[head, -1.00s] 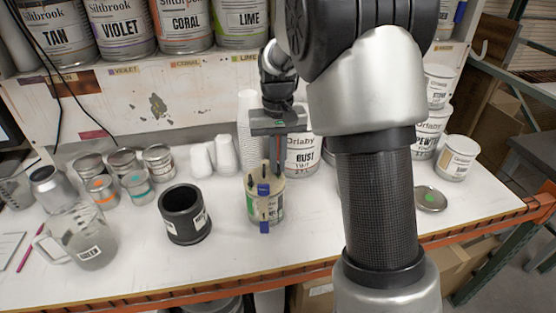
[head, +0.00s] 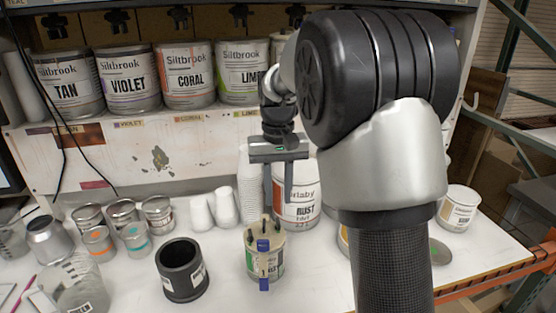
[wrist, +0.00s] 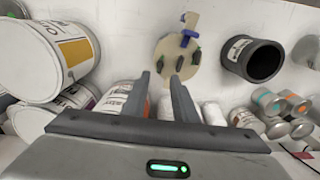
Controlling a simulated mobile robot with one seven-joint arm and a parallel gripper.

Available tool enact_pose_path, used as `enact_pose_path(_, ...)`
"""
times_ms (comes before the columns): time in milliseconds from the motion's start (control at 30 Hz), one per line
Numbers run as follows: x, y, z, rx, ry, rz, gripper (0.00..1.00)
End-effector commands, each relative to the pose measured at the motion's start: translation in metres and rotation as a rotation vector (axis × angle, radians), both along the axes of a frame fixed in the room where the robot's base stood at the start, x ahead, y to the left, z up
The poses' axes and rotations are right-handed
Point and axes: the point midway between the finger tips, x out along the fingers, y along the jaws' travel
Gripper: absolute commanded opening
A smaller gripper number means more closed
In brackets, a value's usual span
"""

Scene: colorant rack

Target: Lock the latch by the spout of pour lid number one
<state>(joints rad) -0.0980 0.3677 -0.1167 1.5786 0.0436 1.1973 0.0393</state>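A small can (head: 266,264) stands upright on the white bench with a beige pour lid (head: 254,242) on top. Dark latches stand up around the lid's rim, and a blue part with a blue tab hangs over the front side. In the wrist view the lid (wrist: 170,58) is seen from above, with green-and-black latches and a blue piece (wrist: 187,38) by the pale spout (wrist: 191,20). No lid number is readable. My gripper (head: 279,200) points down just above and behind the lid. In the wrist view its two fingers (wrist: 161,80) are apart with nothing held between them.
A black cup (head: 182,270) stands left of the can. The RUST can (head: 297,200) stands close behind, with stacked white cups (head: 249,190) beside it. Several small tins (head: 122,215) and a clear jug (head: 78,290) are at left. A shelf of cans is above.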

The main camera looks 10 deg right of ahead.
Motion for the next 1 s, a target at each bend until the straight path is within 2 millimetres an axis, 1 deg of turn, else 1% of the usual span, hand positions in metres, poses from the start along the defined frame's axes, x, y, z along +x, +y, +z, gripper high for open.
enact_pose_path(33, 0.001, 0.000, 0.015, 0.000, -0.006, 0.000, 0.26)
enact_pose_path(200, 0.001, 0.000, 0.055, 0.000, -0.004, 0.000, 0.26)
enact_pose_path(300, 0.000, 0.000, 0.074, 0.000, -0.003, 0.001, 0.26)
enact_pose_path(400, 0.000, 0.000, 0.088, 0.000, -0.002, 0.001, 0.26)
enact_pose_path(500, 0.000, 0.000, 0.097, -0.001, -0.001, 0.001, 0.26)
enact_pose_path(600, 0.000, 0.000, 0.100, -0.001, 0.000, 0.001, 0.26)
enact_pose_path(900, -0.001, 0.000, 0.101, 0.000, 0.001, 0.001, 0.26)
enact_pose_path(1000, -0.005, 0.000, 0.105, 0.001, -0.009, 0.001, 0.26)
